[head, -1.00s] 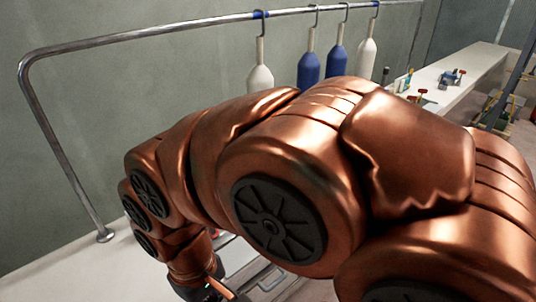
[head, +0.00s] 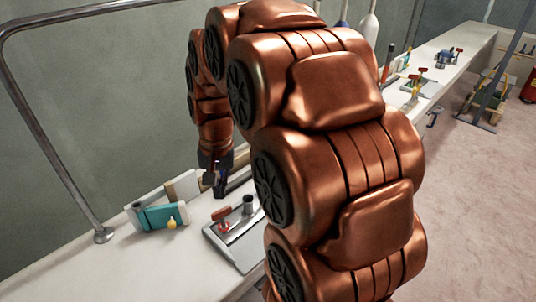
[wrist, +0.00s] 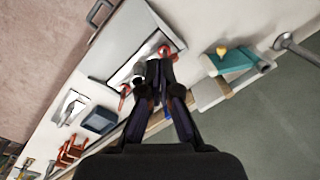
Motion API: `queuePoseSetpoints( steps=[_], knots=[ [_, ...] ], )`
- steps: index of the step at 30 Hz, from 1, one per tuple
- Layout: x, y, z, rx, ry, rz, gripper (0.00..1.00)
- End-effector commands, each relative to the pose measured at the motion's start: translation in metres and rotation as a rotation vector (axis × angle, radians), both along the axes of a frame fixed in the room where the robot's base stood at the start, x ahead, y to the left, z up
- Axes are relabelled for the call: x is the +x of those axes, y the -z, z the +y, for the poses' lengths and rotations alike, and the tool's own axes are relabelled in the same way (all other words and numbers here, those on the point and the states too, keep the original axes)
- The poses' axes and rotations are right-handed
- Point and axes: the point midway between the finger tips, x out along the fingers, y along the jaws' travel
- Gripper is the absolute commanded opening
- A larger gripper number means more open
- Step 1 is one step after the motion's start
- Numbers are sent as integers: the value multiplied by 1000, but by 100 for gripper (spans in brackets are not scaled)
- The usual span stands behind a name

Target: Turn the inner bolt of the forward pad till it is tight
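The steel rail (head: 62,165) comes down to a round foot (head: 104,235) on the white counter, at the left. This foot also shows at the upper right of the wrist view (wrist: 282,41). I cannot tell whether it is the forward pad, and no bolt can be made out. My gripper (head: 213,186) points down over the counter, right of the foot and apart from it. In the wrist view its dark fingers (wrist: 155,72) run close together at the tips. I cannot tell whether they are shut or hold something small.
A grey tray (head: 222,250) with a red ring, a red-handled tool and a dark cup lies near my gripper. A teal box (head: 160,216) with a yellow knob stands between foot and tray. More tools lie along the counter. Bottle-shaped fenders hang behind my arm.

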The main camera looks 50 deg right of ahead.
Motion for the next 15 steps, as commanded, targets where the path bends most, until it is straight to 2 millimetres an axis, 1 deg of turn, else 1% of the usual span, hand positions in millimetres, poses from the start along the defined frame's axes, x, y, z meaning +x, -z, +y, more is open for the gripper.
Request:
queuePoseSetpoints(
  steps=[1,5,6,8,9,11,12,15],
  knots=[
    [14,10,-18,3,66,-9,0],
    [45,23,-64,6,231,-38,0],
    [53,28,-79,7,283,-47,0],
    [64,36,-102,10,361,-60,0],
    [71,40,-119,11,413,-71,0],
    [79,50,-144,14,490,-82,0],
    [84,55,-160,15,540,-93,0],
    [92,69,-199,18,653,-109,0]
  ],
)
